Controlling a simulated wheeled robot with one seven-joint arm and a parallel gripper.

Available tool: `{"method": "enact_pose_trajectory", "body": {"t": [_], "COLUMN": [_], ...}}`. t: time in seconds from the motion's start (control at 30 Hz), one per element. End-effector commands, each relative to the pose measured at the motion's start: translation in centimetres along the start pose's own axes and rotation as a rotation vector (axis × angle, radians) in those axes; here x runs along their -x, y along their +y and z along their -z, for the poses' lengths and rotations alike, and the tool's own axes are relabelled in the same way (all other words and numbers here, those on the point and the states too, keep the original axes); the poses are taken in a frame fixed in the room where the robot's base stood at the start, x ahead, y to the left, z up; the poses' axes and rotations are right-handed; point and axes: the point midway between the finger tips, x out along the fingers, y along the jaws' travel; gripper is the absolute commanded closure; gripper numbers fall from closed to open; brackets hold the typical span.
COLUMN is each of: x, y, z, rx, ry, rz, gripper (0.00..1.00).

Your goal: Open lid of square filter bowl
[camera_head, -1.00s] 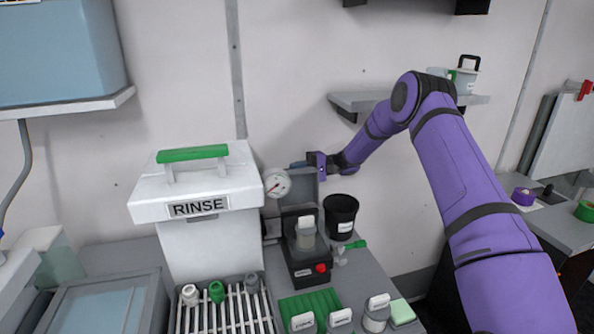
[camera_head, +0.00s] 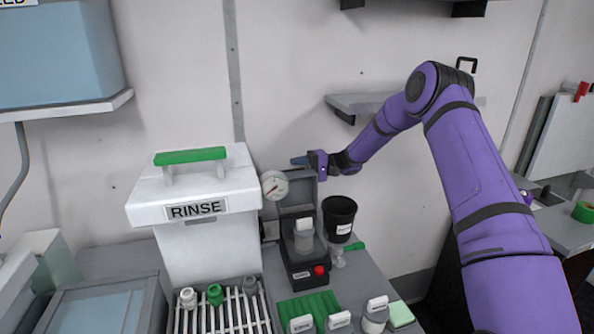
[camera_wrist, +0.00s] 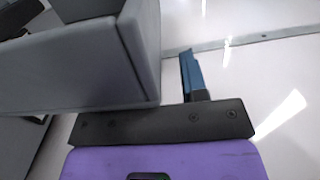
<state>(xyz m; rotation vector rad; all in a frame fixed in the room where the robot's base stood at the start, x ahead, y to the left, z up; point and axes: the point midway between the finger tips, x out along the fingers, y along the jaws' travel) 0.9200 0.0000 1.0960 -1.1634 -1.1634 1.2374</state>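The filter housing (camera_head: 303,262) is a dark unit with a red button, standing behind the green rack. A pale jar with a white cap (camera_head: 304,238) stands in it. Its square grey lid (camera_head: 298,192) is raised at the back, near upright. My gripper (camera_head: 300,160) is at the lid's top edge, its blue fingertip pointing left along the top. In the wrist view the lid (camera_wrist: 75,65) fills the upper left and covers part of my gripper. One blue finger (camera_wrist: 194,75) shows right of the lid, with a gap between them. Any second finger is hidden.
A round gauge (camera_head: 275,185) is just left of the lid. A white RINSE box (camera_head: 205,240) with a green handle stands further left. A black cup (camera_head: 340,215) is close on the right. A wall shelf (camera_head: 355,102) is behind my arm.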

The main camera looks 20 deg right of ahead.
Motion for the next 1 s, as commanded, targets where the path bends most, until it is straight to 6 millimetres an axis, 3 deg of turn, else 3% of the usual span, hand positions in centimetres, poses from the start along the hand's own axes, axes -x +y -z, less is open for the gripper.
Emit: {"method": "enact_pose_trajectory", "body": {"t": [0.37,0.8,1.0], "x": [0.9,8.5,10.5], "y": [0.1,0.1,0.0], "z": [0.0,0.1,0.1], "rx": [-0.001,0.001,0.001], "ry": [0.001,0.004,0.001], "rz": [0.0,0.0,-0.001], "gripper": [0.61,0.61,0.61]}}
